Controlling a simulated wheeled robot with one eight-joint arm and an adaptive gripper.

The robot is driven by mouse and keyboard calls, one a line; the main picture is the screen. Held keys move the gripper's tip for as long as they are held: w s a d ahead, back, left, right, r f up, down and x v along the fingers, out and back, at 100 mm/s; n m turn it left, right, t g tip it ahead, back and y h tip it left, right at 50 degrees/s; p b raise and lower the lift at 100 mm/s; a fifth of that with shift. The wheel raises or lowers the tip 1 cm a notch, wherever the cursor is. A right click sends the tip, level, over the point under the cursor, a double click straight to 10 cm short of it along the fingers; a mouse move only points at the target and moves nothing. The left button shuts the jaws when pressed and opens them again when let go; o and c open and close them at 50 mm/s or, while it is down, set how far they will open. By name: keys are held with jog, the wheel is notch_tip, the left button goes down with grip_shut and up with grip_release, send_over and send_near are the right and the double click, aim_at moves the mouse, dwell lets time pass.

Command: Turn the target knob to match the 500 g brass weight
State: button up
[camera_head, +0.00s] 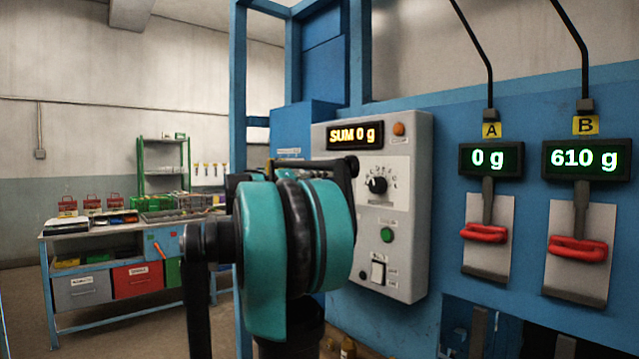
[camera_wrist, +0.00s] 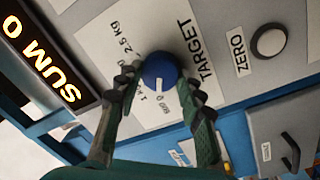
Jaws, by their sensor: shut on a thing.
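The target knob (camera_wrist: 160,72) is round and blue in the wrist view, on a white dial plate (camera_wrist: 106,66) marked "TARGET", "2.5 kg" and other values that are hard to read. A short white mark on the knob points down toward the small labels near the fingers. My gripper (camera_wrist: 158,82) is shut on the knob, one dark finger on each side. In the head view the knob (camera_head: 377,185) shows dark on the grey control box (camera_head: 408,240). My arm hides much of the gripper there. I cannot identify the 500 g brass weight.
The sum display (camera_head: 355,135) reads 0 g. Display A (camera_head: 491,159) reads 0 g and display B (camera_head: 586,159) reads 610 g, above red hooks. A green button (camera_head: 387,235) and a switch (camera_head: 378,272) sit below the knob. A workbench (camera_head: 100,233) stands at left.

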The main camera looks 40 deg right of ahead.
jog(key=o, duration=1.2)
jog(key=shift+c, duration=0.2)
jog(key=a, duration=1.2)
jog(key=shift+f, duration=0.35)
jog(key=shift+s, duration=0.1)
